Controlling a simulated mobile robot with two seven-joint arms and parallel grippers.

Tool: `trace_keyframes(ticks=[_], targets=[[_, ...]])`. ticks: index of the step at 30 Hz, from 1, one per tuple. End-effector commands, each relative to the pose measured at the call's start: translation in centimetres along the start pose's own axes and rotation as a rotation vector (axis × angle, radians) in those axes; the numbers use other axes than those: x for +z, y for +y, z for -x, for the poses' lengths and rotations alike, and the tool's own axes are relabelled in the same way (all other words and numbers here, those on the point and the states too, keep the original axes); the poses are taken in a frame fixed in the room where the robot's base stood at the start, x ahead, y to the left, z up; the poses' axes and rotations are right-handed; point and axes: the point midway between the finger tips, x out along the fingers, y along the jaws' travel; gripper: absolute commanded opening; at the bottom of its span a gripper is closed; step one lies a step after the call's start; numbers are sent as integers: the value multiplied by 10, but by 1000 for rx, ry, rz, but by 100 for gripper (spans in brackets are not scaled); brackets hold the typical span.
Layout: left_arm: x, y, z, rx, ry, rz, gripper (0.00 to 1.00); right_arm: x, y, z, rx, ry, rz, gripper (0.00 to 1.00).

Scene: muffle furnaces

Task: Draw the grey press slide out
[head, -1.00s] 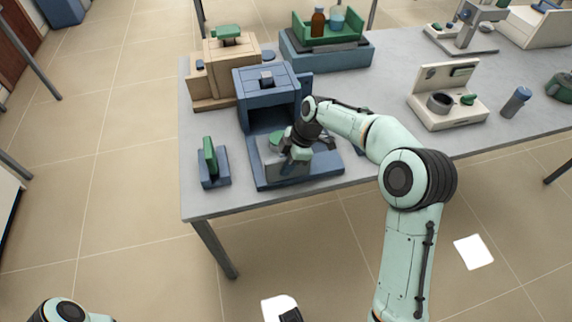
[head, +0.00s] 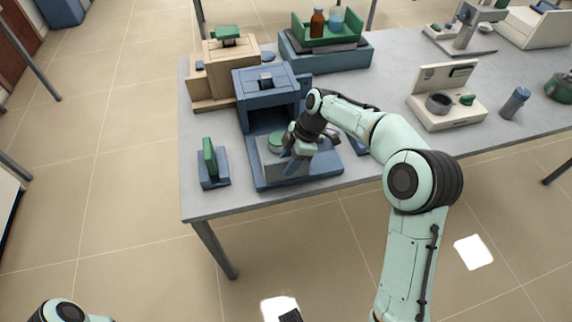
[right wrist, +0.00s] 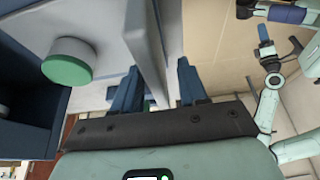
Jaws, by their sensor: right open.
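The grey press slide (head: 287,169) sticks out of the front of the blue press (head: 266,92), over its blue base. A round green-topped piece (head: 277,143) stands on the slide, and it also shows in the right wrist view (right wrist: 68,66). My right gripper (head: 293,157) is at the slide's front end. In the right wrist view its two blue fingers (right wrist: 158,88) are apart, one on each side of the slide's upright grey front plate (right wrist: 148,40). I cannot tell whether they touch it.
A small blue stand with a green plate (head: 210,163) is left of the press. A tan box (head: 222,70) and a green tray with bottles (head: 330,30) are behind. The table's front edge is close to the press base; bare tabletop (head: 385,85) lies to the right.

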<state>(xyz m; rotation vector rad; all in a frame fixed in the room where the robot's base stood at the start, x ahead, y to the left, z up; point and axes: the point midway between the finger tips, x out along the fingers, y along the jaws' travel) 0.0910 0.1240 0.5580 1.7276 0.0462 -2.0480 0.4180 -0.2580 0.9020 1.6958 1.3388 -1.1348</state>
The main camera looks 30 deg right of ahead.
Motion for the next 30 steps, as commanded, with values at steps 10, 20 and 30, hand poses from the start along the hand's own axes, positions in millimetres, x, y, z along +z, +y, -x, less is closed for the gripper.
trace_keyframes(ticks=[10, 20, 30], targets=[[-1, 4, 10, 1, 4, -1, 51, 0, 0, 80, 3, -1, 0, 43], [-2, 6, 15, 2, 6, -2, 51, 0, -1, 109, 0, 0, -1, 43], [-2, 6, 15, 2, 5, -2, 51, 0, -1, 109, -1, 0, 0, 43]])
